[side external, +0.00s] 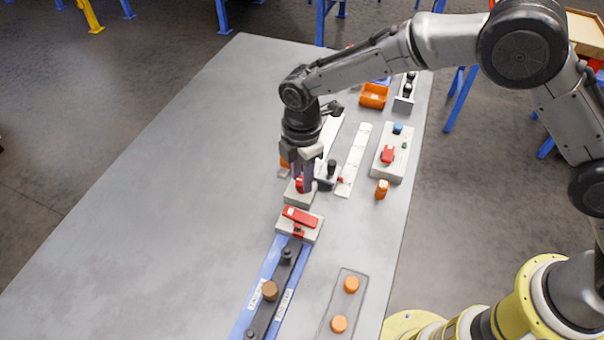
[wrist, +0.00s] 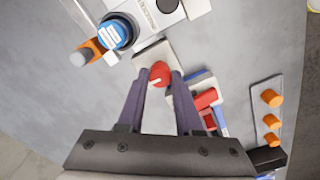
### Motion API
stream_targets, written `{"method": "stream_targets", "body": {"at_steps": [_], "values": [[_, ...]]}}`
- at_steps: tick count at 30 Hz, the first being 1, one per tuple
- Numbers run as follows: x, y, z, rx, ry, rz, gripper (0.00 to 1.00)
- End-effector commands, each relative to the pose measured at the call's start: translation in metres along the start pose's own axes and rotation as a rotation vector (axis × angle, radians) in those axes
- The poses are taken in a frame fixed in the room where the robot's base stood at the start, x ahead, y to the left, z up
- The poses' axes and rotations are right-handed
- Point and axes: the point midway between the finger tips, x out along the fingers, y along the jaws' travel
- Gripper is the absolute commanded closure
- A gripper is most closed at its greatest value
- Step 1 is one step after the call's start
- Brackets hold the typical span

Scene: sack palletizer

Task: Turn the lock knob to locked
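The lock knob is a small round red knob with a pale mark (wrist: 160,74). It sits on a light grey box (side external: 299,198), and a bit of its red shows in the side view (side external: 299,184). My gripper (wrist: 161,76) points down over this box, with its two dark fingers spread and one tip on each side of the knob. The gripper also shows in the side view (side external: 302,188). I cannot tell whether the fingertips touch the knob. The fingers partly hide the knob in the side view.
A red lever on a pale block (side external: 300,217) stands close in front of the box. A blue rail (side external: 262,284) runs forward from there. A dark-handled device (side external: 327,176) stands close right. A grey box with red and blue controls (side external: 392,155) is further right. The table's left side is clear.

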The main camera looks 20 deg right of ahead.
Motion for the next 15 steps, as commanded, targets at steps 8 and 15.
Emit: {"method": "stream_targets", "body": {"at_steps": [8, 15], "values": [[-0.0004, -0.0002, -0.0001, 0.0, 0.0, -0.001, 1.0], [-0.0003, -0.0004, 0.0, 0.03, 0.0, -0.001, 1.0]]}}
